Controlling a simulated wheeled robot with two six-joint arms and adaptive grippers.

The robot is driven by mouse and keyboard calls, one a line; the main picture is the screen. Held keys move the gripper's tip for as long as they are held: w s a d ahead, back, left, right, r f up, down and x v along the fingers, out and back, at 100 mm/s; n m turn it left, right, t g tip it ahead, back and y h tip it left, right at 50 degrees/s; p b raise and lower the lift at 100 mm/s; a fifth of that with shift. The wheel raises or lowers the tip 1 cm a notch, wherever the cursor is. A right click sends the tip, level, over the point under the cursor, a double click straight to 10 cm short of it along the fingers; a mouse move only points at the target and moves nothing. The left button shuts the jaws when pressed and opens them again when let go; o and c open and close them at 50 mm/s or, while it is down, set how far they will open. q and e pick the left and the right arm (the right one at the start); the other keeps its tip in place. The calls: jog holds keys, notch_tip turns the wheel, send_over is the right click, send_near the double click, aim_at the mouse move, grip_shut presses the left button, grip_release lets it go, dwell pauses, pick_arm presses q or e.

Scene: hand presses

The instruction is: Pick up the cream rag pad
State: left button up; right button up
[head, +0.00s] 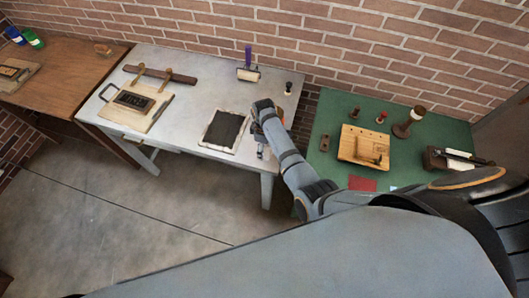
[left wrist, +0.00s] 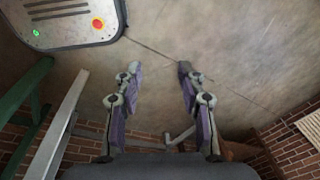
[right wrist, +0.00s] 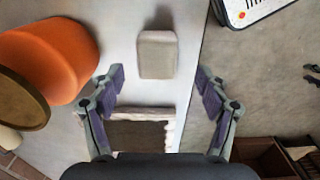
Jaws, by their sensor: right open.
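The cream rag pad (right wrist: 157,53) lies on the white table (right wrist: 188,20) near its edge in the right wrist view. It is a small rounded block. My right gripper (right wrist: 162,73) is open over the table, its fingertips on either side just short of the pad and nothing between them. In the head view my right gripper (head: 262,108) hangs over the right end of the table, and a pale bit below it (head: 261,152) may be the pad. My left gripper (left wrist: 155,70) is open and empty above bare floor. It is not in the head view.
An orange round thing (right wrist: 60,55) stands close to the left finger in the right wrist view. A dark slab with a pale frame (head: 225,130) lies left of my right gripper. A green table (head: 330,105) with wooden tools stands at the right.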

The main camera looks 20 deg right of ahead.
aim_at(265, 150)
jog(key=shift+d+f, duration=0.3)
jog(key=shift+f, duration=0.35)
notch_tip(265, 150, down, 4)
jog(key=b, duration=0.4)
jog(key=shift+a, duration=0.15)
jog(key=shift+w+b, duration=0.1)
jog(key=shift+b, duration=0.2)
pick_arm(q)
jog(key=f, duration=0.1)
jog(key=d+f, duration=0.1)
jog(key=f, duration=0.2)
jog(key=shift+w+d+f, duration=0.1)
jog(key=shift+d+f, duration=0.05)
jog(key=shift+d, duration=0.25)
pick_arm(e)
jog(key=shift+r, duration=0.1)
jog(key=c, duration=1.2)
pick_arm(q)
jog(key=shift+p, duration=0.3)
pick_arm(e)
jog(key=shift+r, duration=0.1)
jog(key=shift+c, duration=0.2)
